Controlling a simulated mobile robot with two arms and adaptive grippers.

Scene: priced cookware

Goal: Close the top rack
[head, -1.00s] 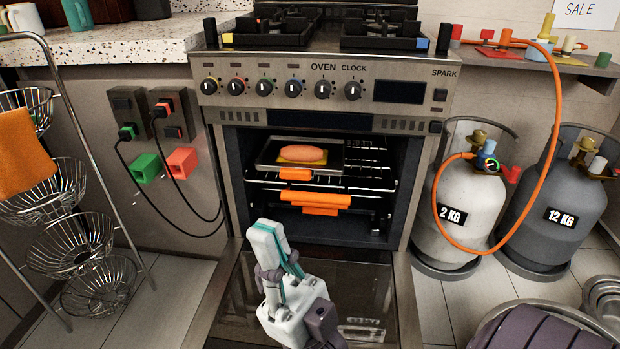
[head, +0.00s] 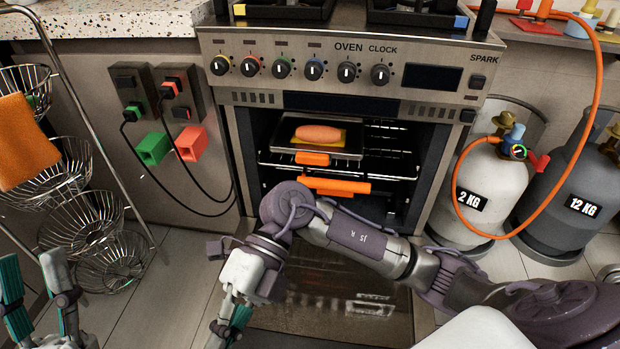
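The oven (head: 345,72) has its door (head: 330,290) folded down open. Inside, the wire top rack (head: 395,172) has an orange handle (head: 312,158) at its front. A metal tray (head: 345,154) with an orange loaf-like item (head: 318,133) on yellow sits at the upper level. A wider orange handle (head: 340,186) shows just below. My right arm crosses in front of the open door, hiding part of the lower oven. My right gripper (head: 229,325) points down left of the door, its opening unclear. My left gripper (head: 38,300) is at the lower left, open and empty, away from the oven.
A wire basket stand (head: 75,225) with an orange cloth (head: 25,150) is on the left. Plugs and cables hang on the cabinet beside the oven. Gas cylinders (head: 490,190) with an orange hose stand to the right. Floor is clear between the stand and oven.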

